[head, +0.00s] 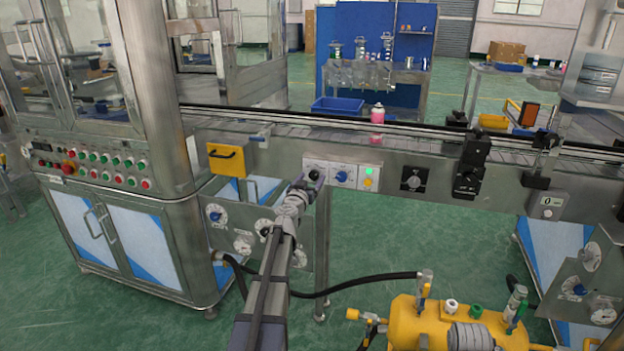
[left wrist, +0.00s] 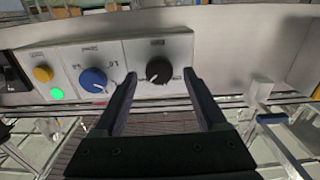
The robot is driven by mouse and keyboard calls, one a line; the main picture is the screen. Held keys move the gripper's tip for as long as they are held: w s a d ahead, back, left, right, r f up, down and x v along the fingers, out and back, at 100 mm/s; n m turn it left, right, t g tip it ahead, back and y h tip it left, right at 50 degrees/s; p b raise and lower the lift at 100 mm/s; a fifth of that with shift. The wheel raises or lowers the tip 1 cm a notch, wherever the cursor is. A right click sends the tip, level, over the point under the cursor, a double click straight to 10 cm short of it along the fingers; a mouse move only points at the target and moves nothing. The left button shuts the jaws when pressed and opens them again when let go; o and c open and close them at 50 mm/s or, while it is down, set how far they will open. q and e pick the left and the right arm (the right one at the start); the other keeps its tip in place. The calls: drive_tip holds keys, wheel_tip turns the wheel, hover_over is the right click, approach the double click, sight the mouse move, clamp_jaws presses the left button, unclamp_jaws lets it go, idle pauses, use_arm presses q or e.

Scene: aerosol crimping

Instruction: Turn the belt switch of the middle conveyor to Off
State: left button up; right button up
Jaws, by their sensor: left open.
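The control panel (head: 327,171) is set in the side of the conveyor (head: 400,160). It carries a black rotary knob (left wrist: 159,70), a blue rotary knob (head: 341,177) and yellow and green round buttons. The labels are too small to read, so I cannot tell which is the belt switch. My left gripper (left wrist: 161,76) is open, with one finger on each side of the black knob's lower part in the left wrist view. I cannot tell whether the fingers touch it. In the head view my left gripper (head: 315,180) partly covers that knob. My right gripper is not in view.
A pink can (head: 377,114) stands on the conveyor. A yellow box (head: 226,160) is left of the panel, and a black knob plate (head: 414,180) is right of it. A yellow tank (head: 450,325) with a hose is below. The machine cabinet (head: 140,235) stands left.

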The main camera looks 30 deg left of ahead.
use_arm(q)
drive_tip(key=shift+w+a, duration=0.1)
drive_tip(key=shift+w, duration=0.45)
clamp_jaws()
